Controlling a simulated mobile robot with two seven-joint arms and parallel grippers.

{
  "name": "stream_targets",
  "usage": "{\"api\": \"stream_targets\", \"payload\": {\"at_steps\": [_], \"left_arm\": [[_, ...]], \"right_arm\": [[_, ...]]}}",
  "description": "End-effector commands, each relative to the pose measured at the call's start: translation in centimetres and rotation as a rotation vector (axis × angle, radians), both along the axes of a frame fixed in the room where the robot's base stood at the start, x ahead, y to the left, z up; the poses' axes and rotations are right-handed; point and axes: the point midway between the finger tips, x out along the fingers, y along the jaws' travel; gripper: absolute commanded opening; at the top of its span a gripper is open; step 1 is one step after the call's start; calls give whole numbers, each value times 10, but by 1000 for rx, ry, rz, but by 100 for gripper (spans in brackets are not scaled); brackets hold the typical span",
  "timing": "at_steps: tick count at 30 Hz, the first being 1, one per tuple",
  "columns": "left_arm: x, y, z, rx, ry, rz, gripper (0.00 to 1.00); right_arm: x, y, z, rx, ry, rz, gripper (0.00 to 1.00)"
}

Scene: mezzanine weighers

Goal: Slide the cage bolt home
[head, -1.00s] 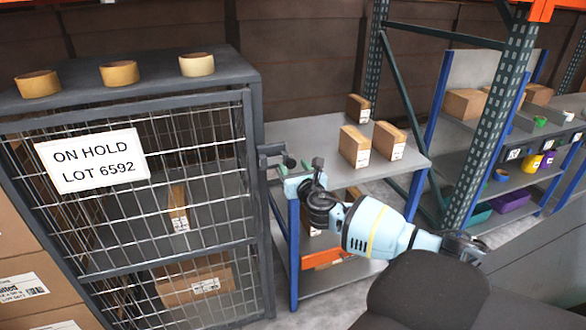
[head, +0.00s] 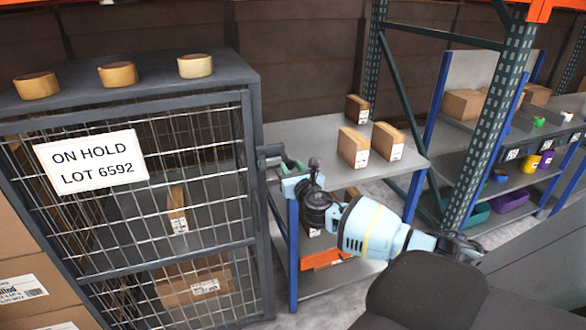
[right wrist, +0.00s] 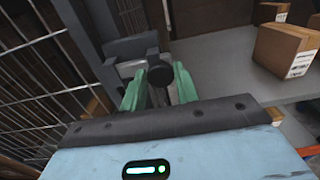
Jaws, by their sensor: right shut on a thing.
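The wire-mesh cage (head: 247,165) stands at the left with its door against the frame and a sign (head: 91,161) reading "ON HOLD LOT 6592". The bolt (head: 270,151) is a dark grey fitting at the cage's right edge. My right gripper (head: 288,168) is at the bolt. In the right wrist view its green fingers (right wrist: 158,88) are shut around the bolt's round dark knob (right wrist: 160,75). How far the bolt reaches into its keeper cannot be told. My left gripper is not in view.
Several tape rolls (head: 117,74) sit on the cage top. A grey shelf (head: 310,132) with cardboard boxes (head: 353,147) stands just right of the bolt, behind my right arm. A dark green rack upright (head: 490,120) stands further right.

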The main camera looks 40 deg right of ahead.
Motion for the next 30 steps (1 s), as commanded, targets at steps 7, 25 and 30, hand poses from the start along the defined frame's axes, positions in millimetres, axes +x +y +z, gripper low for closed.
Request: {"api": "stream_targets", "payload": {"at_steps": [7, 25, 30], "left_arm": [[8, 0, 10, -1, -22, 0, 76], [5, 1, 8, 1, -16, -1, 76], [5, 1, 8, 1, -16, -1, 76]], "right_arm": [[16, 40, 2, 5, -2, 10, 0], [18, 45, 0, 3, 0, 12, 52], [18, 44, 0, 2, 0, 10, 52]]}}
